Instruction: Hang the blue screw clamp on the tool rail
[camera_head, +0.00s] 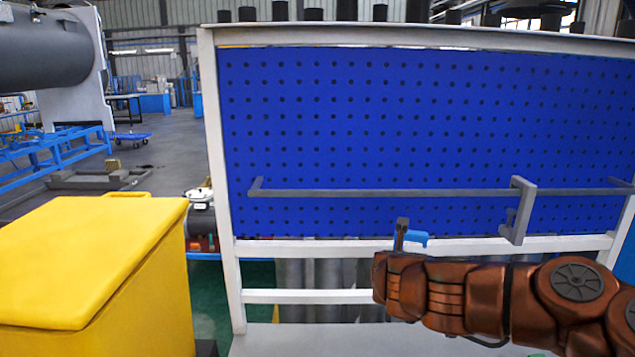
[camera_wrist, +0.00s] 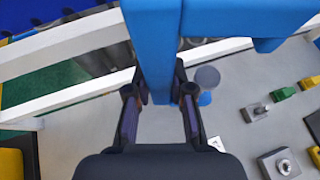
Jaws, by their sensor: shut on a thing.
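The blue screw clamp (camera_wrist: 155,40) fills the upper middle of the wrist view, with an arm reaching to the upper right. My gripper (camera_wrist: 160,92) is shut on its bar, one finger on each side. In the head view only a small piece of the blue clamp (camera_head: 416,238) shows beside my gripper (camera_head: 402,232); my arm hides the rest. The grey tool rail (camera_head: 380,193) runs across the lower part of the blue pegboard (camera_head: 400,120). My gripper appears below the rail in the picture; their gap in depth is unclear.
A grey clamp (camera_head: 522,205) hangs on the rail at the right. The rail left of it is bare. A yellow bin (camera_head: 80,255) stands at the left. The wrist view shows several small metal and coloured parts, including a metal block (camera_wrist: 279,165), on a grey surface.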

